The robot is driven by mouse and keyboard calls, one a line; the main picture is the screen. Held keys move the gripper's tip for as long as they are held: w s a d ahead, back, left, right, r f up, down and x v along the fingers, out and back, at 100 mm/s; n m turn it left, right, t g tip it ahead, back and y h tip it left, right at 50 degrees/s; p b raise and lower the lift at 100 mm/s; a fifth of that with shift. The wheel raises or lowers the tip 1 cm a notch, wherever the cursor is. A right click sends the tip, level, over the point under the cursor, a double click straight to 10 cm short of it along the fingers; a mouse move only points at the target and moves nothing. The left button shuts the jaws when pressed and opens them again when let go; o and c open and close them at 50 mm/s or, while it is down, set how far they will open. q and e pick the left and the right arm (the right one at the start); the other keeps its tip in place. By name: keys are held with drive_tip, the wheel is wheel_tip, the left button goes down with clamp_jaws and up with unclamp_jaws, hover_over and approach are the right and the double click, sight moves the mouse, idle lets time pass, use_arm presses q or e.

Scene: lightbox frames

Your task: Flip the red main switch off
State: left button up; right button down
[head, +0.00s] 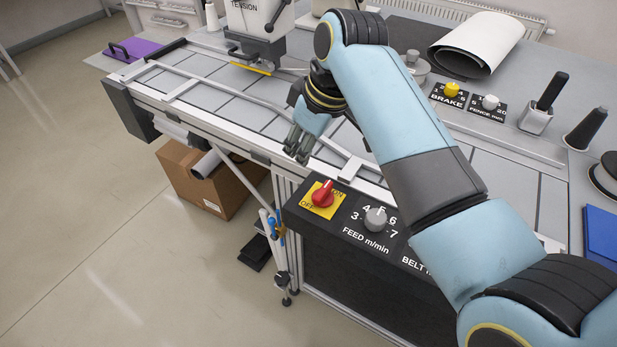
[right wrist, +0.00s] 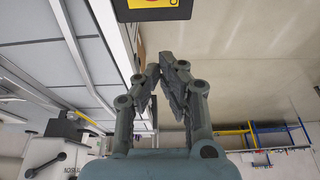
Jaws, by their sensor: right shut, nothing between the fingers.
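The red main switch (head: 323,194) is a red rotary knob on a yellow plate lettered OFF, with ON partly readable, on the dark control panel (head: 345,247). Its handle looks tilted toward the upper right in the head view. My right gripper (head: 296,158) is shut and empty, above and slightly left of the switch, apart from it. In the right wrist view the fingers (right wrist: 157,72) come together at the tips, and the yellow plate (right wrist: 153,4) shows at the top edge with only a bit of red. My left gripper is not in view.
A grey feed knob (head: 376,219) sits right of the switch. Brake (head: 453,90) and fence (head: 490,102) knobs stand farther back. The slatted machine bed (head: 205,88) lies behind the gripper. A cardboard box (head: 205,185) is on the floor at left. Open space lies left of the panel.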

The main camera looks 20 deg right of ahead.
sight(323, 194)
drive_tip(key=f+p, duration=0.2)
drive_tip(key=f, duration=0.5)
drive_tip(key=shift+s+f, duration=0.1)
drive_tip(key=shift+s, duration=0.1)
drive_tip(key=shift+s+d+p, duration=0.3)
drive_tip(key=shift+s+d, duration=0.05)
drive_tip(key=shift+s, duration=0.1)
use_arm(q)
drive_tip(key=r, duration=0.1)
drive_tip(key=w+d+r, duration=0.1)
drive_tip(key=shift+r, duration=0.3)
use_arm(e)
drive_tip(key=shift+f, duration=0.15)
drive_tip(key=shift+w, duration=0.1)
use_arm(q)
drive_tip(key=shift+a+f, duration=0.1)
